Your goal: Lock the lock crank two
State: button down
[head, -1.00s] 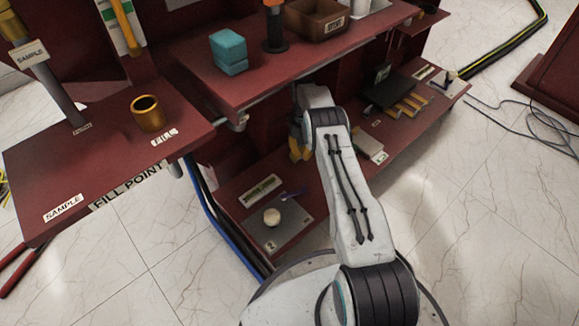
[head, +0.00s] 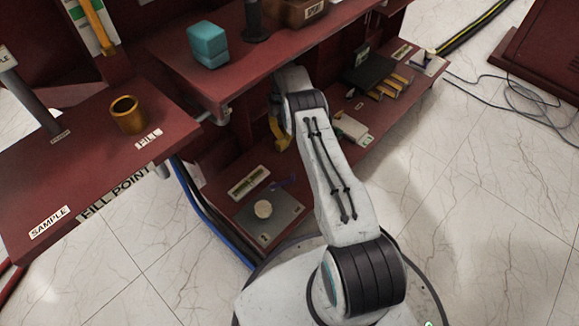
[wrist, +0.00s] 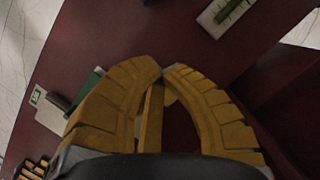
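A grey plate marked 2 (head: 277,222) lies at the near end of the lower red shelf, with a round cream knob (head: 263,209) on it. A small blue-purple piece (head: 285,184) lies at its far edge; I cannot make out its shape or setting. My gripper (head: 282,143) shows as yellow fingers beyond my arm, above the lower shelf, apart from the plate. In the wrist view its fingertips (wrist: 162,72) meet or nearly meet, with nothing visibly held. A yellow bar and a pale round patch show between the fingers; I cannot tell what they are.
The upper red shelf (head: 185,72) overhangs my gripper and carries a teal block (head: 208,45). Farther along the lower shelf are a white box (head: 352,130) and a dark unit with yellow bars (head: 385,92). Blue and black hoses (head: 205,215) run beside the near end.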

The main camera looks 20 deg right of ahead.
jog(key=b+x, duration=0.2)
jog(key=x, duration=0.8)
jog(key=shift+f, duration=0.15)
jog(key=shift+s+a, duration=0.1)
jog(key=shift+s, duration=0.3)
jog(key=shift+s+a, duration=0.15)
jog(key=shift+s, duration=0.55)
jog(key=shift+s+a, duration=0.15)
jog(key=shift+s, duration=0.6)
